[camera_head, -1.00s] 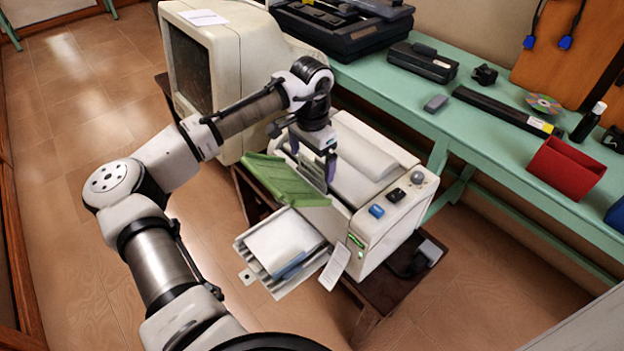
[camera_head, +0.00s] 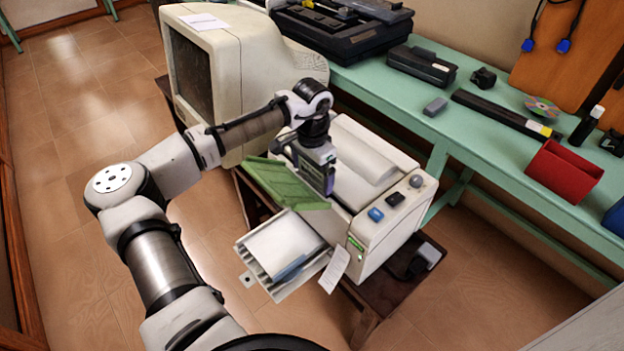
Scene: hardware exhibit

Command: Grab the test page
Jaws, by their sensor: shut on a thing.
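My gripper (camera_head: 327,190) points down at the right end of a green panel (camera_head: 285,184) on the left side of the beige printer (camera_head: 386,205). The jaws look closed on that panel's edge, though the fingertips are small and partly hidden. The panel is tilted above the tray. White paper (camera_head: 282,243) lies in the printer's extended tray (camera_head: 246,258), with a blue strip at its near edge. A small white printed slip (camera_head: 334,270) hangs by the printer's front corner. Another white sheet (camera_head: 203,21) lies on the monitor. I cannot tell which is the test page.
The beige monitor (camera_head: 240,60) stands close behind my arm. The printer rests on a dark low table (camera_head: 395,292). A green bench (camera_head: 470,135) at right holds a red holder (camera_head: 563,170) and several devices. The floor at left is clear.

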